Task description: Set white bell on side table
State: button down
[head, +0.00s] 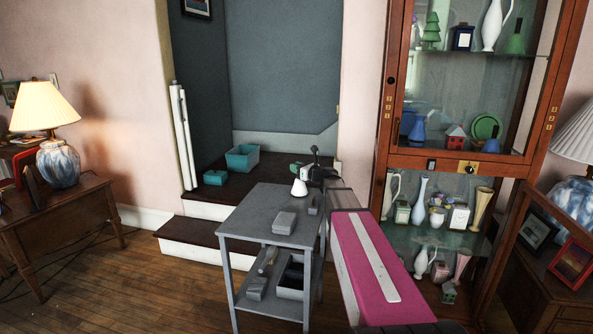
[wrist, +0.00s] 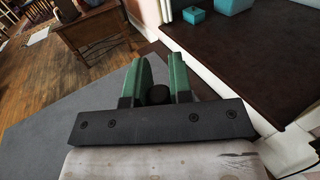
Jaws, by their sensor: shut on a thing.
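The white bell (head: 299,188) is upright over the far part of the grey side table (head: 248,212). Its base looks close to the tabletop, but I cannot tell whether it touches. My gripper (head: 297,170) is above the bell, shut on its top. In the wrist view, the green fingers of my gripper (wrist: 157,82) stand on either side of a dark round knob (wrist: 157,95), which looks like the bell's handle. The bell's white body is hidden there. The grey tabletop (wrist: 45,145) shows below and left of the fingers.
A grey box (head: 285,222) and a small grey block (head: 313,205) sit on the tabletop. The lower shelf holds several grey items. Dark steps (head: 190,236) with teal boxes (head: 242,158) rise behind. A glass cabinet (head: 398,160) stands right. The tabletop's left part is clear.

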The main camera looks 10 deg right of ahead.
jog(key=shift+f, duration=0.3)
jog(key=shift+f, duration=0.15)
jog(key=c, duration=1)
grip_release()
jog(key=shift+s+d, duration=0.1)
jog(key=shift+s, duration=0.05)
jog(key=v, duration=1.1)
jog(key=shift+s+d, duration=0.25)
jog(key=shift+d, duration=0.05)
